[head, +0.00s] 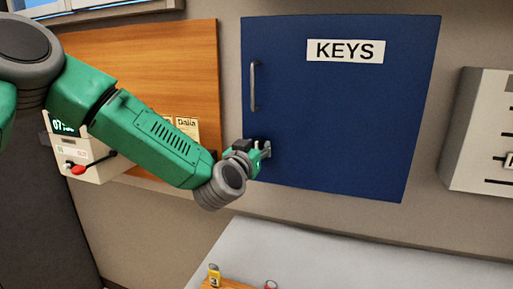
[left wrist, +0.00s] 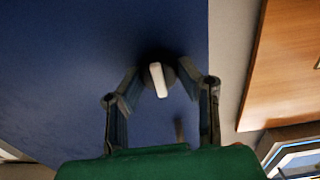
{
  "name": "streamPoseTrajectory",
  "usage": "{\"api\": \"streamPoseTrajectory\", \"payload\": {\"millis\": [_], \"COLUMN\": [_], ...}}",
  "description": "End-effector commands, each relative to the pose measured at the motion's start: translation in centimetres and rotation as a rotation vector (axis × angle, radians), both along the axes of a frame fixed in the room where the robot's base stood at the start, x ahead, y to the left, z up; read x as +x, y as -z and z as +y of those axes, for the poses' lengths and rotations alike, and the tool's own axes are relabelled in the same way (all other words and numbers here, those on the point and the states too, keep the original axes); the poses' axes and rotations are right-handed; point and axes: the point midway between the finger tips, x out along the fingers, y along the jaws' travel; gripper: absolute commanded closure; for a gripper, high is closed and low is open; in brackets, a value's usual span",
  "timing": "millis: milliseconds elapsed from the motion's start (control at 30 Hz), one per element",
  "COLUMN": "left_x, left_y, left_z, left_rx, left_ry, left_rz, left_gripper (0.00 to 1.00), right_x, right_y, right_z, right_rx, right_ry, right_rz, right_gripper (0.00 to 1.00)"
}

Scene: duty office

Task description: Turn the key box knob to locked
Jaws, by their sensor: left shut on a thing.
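The blue key box (head: 345,110) hangs on the wall with a white KEYS label (head: 345,51) and a silver bar handle (head: 253,86) at its left side. Its knob (left wrist: 158,80) is a pale bar on a dark round base, close to upright and slightly tilted in the left wrist view. My left gripper (left wrist: 158,88) is shut on the knob, one finger on each side. In the head view the left gripper (head: 263,150) is at the box's lower left edge and largely hides the knob. My right gripper is not in view.
A wooden board (head: 190,75) is on the wall behind my left arm. A pale device with a red knob (head: 90,165) is at the left. A pale wall unit (head: 480,130) is at the right. A grey tabletop (head: 340,262) lies below, with a yellow tag (head: 214,275) at its front.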

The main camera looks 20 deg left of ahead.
Motion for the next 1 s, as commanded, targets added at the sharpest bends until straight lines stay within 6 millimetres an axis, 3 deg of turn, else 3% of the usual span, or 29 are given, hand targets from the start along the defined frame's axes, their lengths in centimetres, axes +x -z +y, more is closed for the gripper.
{"api": "streamPoseTrajectory", "payload": {"millis": [367, 1000], "left_x": [0.1, 0.1], "left_y": [0.3, 0.6], "left_z": [0.3, 0.5], "left_rx": [-0.1, -0.67], "left_ry": [-0.007, -0.008], "left_rz": [0.007, 0.029], "left_gripper": [0.99, 0.99], "right_x": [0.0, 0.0], "right_y": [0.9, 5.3], "right_z": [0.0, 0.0], "right_rx": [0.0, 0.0], "right_ry": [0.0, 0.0], "right_rz": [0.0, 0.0], "right_gripper": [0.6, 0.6]}}
